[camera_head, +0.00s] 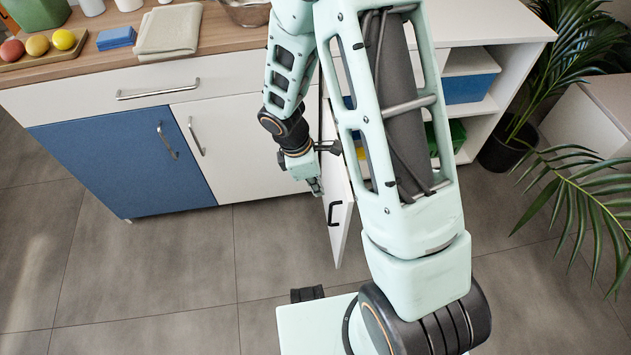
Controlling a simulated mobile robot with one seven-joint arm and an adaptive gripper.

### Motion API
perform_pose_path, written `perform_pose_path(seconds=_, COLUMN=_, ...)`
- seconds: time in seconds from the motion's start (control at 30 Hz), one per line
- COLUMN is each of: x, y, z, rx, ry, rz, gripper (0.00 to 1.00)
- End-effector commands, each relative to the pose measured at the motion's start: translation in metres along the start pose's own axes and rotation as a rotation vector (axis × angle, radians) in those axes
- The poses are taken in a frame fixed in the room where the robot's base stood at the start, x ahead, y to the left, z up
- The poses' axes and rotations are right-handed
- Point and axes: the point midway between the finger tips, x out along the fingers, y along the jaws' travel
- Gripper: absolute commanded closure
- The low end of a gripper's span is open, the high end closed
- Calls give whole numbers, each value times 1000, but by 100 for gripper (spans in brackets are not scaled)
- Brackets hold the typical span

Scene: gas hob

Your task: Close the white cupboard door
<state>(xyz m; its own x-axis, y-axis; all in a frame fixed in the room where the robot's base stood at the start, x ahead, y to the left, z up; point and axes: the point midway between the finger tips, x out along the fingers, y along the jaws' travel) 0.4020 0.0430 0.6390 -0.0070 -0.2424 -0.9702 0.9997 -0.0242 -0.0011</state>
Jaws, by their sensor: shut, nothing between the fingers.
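The white cupboard door (340,232) stands open, swung out from the cabinet front and seen nearly edge-on. Its dark handle (335,213) faces left, near the outer edge. My gripper (317,190) is shut and empty, pointing down just left of the door. I cannot tell whether it touches the door. My arm hides the upper part of the door and much of the cupboard opening behind it. Bits of yellow and green things show inside, past my arm.
Left of the opening are a closed white door (245,150), a closed blue door (120,160) and a closed drawer (130,100). Open shelves with a blue box (468,88) are at the right. A potted plant (515,130) stands further right. Floor at the front left is clear.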

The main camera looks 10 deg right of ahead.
Motion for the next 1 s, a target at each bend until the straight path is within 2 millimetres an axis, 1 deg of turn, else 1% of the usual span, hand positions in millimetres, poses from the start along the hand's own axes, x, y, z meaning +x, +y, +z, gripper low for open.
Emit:
perform_pose_path(seconds=0.03, x=17, y=-1, z=-1, rx=-2, ry=-1, rz=-4, gripper=100)
perform_pose_path(seconds=0.2, x=51, y=-1, z=0, rx=-1, ry=-2, rz=-3, gripper=100)
perform_pose_path(seconds=0.3, x=50, y=0, z=18, rx=6, ry=-1, rz=0, gripper=100)
perform_pose_path(seconds=0.4, x=53, y=0, z=29, rx=6, ry=0, rz=1, gripper=100)
perform_pose_path(seconds=0.5, x=54, y=0, z=36, rx=4, ry=0, rz=1, gripper=100)
perform_pose_path(seconds=1.0, x=55, y=0, z=41, rx=-2, ry=0, rz=2, gripper=100)
